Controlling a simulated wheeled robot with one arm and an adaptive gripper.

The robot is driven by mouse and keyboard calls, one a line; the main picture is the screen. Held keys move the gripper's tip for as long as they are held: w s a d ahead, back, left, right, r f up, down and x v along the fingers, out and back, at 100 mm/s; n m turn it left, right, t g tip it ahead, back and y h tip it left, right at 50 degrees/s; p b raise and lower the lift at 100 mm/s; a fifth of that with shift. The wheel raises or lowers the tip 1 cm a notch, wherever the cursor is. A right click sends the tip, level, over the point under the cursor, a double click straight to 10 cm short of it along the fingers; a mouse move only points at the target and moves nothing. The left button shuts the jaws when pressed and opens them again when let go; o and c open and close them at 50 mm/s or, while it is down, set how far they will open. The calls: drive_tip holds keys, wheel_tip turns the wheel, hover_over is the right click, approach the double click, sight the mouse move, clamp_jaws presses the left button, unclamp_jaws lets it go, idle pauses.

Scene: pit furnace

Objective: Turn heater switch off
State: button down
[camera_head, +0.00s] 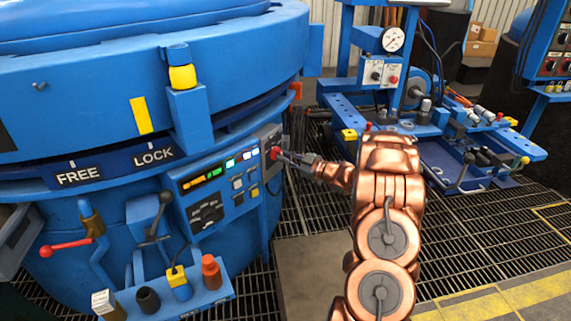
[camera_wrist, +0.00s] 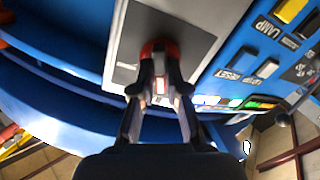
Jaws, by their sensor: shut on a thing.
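The heater switch is a red knob (camera_wrist: 158,48) on a grey plate (camera_wrist: 200,42) in the wrist view. In the head view the red knob (camera_head: 275,153) shows at the right end of the blue furnace's control panel (camera_head: 225,172). My gripper (camera_wrist: 159,72) points straight at the plate, and its two fingers are closed around the red knob. In the head view my gripper (camera_head: 284,157) reaches the knob from the right. The fingers hide part of the knob, so I cannot tell which way it is turned.
Lit indicators (camera_head: 242,158) and small buttons (camera_head: 238,183) sit just left of the plate. Below are a red-handled lever (camera_head: 66,247) and a shelf with a red bottle (camera_head: 211,271). A blue workbench (camera_head: 440,150) with a gauge stands right. Grating floor (camera_head: 490,225) is clear.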

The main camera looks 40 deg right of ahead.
drive_tip(key=n+b, duration=0.4)
drive_tip(key=n, duration=0.1)
drive_tip(key=shift+a+f, duration=0.1)
drive_tip(key=shift+b, duration=0.4)
drive_tip(key=c, duration=1.2)
unclamp_jaws()
drive_tip(key=shift+s, duration=0.1)
drive_tip(key=v, duration=1.1)
drive_tip(key=shift+s, duration=0.35)
drive_tip(key=shift+d, duration=0.25)
